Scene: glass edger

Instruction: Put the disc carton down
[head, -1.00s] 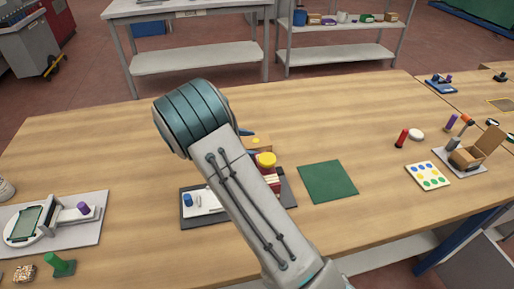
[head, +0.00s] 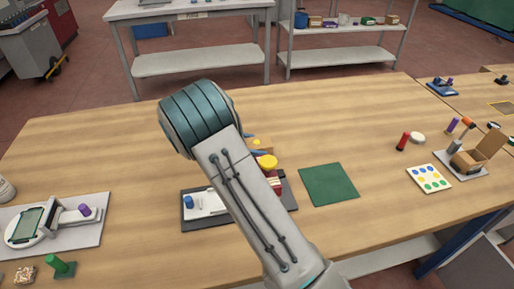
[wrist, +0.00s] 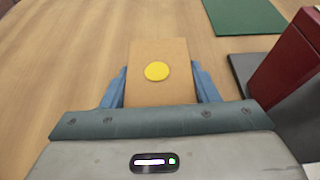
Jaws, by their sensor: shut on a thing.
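The disc carton (wrist: 158,88) is a tan box with a yellow round spot on top, seen in the wrist view. My gripper (wrist: 160,90) is shut on it, with a blue finger along each side. In the head view the carton (head: 262,143) shows only in part behind my arm. The wood tabletop is around it; the carton's underside is hidden, so I cannot tell whether it touches the table.
A dark red block (wrist: 292,62) on a dark base stands close to the right of the carton. A green mat (head: 328,184) lies to the right. An open cardboard box (head: 470,160) and a dotted card (head: 429,178) are further right. Bare table lies behind the carton.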

